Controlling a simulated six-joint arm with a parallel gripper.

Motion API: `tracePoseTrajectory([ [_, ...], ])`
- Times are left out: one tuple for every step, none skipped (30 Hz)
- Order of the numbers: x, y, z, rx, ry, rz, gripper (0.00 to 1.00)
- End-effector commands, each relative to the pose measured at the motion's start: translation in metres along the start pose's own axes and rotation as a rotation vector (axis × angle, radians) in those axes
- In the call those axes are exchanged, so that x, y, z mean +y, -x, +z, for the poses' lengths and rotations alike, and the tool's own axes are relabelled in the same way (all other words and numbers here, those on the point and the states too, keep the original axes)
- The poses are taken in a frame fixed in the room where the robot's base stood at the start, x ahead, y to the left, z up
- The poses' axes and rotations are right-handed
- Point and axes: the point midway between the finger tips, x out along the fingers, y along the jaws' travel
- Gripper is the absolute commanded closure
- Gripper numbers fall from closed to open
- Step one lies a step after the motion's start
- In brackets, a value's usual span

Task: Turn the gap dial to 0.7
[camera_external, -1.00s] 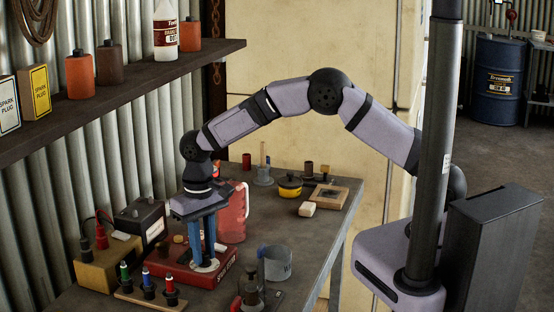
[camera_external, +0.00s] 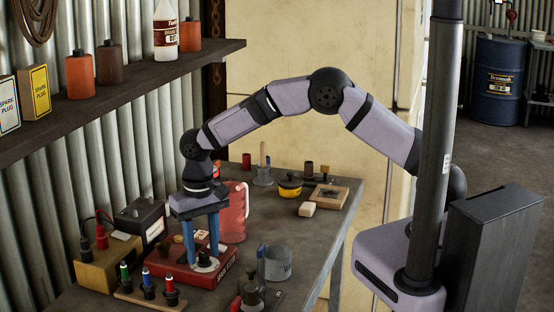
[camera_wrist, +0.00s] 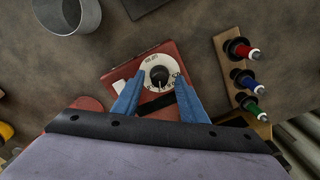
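The gap dial is a black knob (camera_wrist: 159,76) on a round white marked plate (camera_wrist: 146,68), set on a red box (camera_external: 170,265). In the external view the knob (camera_external: 204,259) shows below and between my fingers. My gripper (camera_wrist: 158,98) has its two blue fingers well apart, with nothing held between them. It points down over the dial; in the external view the gripper (camera_external: 203,254) hangs just above the plate. A pale mark shows on the knob, but the scale's numbers are too small to read.
A wooden strip with red, blue and green-topped plugs (camera_external: 148,289) lies in front of the box. A grey metal cup (camera_external: 278,262) stands to its right, and a red jug (camera_external: 234,212) behind. A black meter (camera_external: 145,222) is at the left.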

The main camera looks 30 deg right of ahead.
Motion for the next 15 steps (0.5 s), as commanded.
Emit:
tracePoseTrajectory([
  [0.0, -0.001, 0.001, -0.002, 0.0, 0.001, 0.61],
  [0.001, -0.001, 0.001, -0.002, 0.0, 0.002, 0.61],
  [0.001, -0.001, 0.001, -0.003, 0.0, 0.002, 0.61],
  [0.001, -0.001, 0.001, -0.003, 0.0, 0.002, 0.61],
  [0.001, -0.002, 0.001, -0.004, 0.0, 0.003, 0.61],
  [0.001, -0.001, 0.001, -0.004, 0.0, 0.003, 0.61],
  [0.001, -0.001, 0.001, -0.004, 0.0, 0.003, 0.61],
  [0.001, 0.0, 0.001, -0.004, 0.0, 0.003, 0.61],
  [0.001, 0.001, 0.001, -0.004, 0.0, 0.002, 0.61],
  [0.001, 0.003, 0.001, -0.003, 0.0, 0.002, 0.61],
  [0.0, 0.005, 0.001, -0.003, 0.0, 0.002, 0.61],
  [0.0, 0.008, 0.001, -0.002, 0.0, 0.001, 0.61],
  [0.0, 0.011, 0.001, -0.002, 0.0, 0.001, 0.61],
  [0.0, 0.015, 0.001, -0.002, 0.0, 0.001, 0.61],
  [0.0, 0.02, 0.001, -0.001, 0.0, 0.0, 0.61],
])
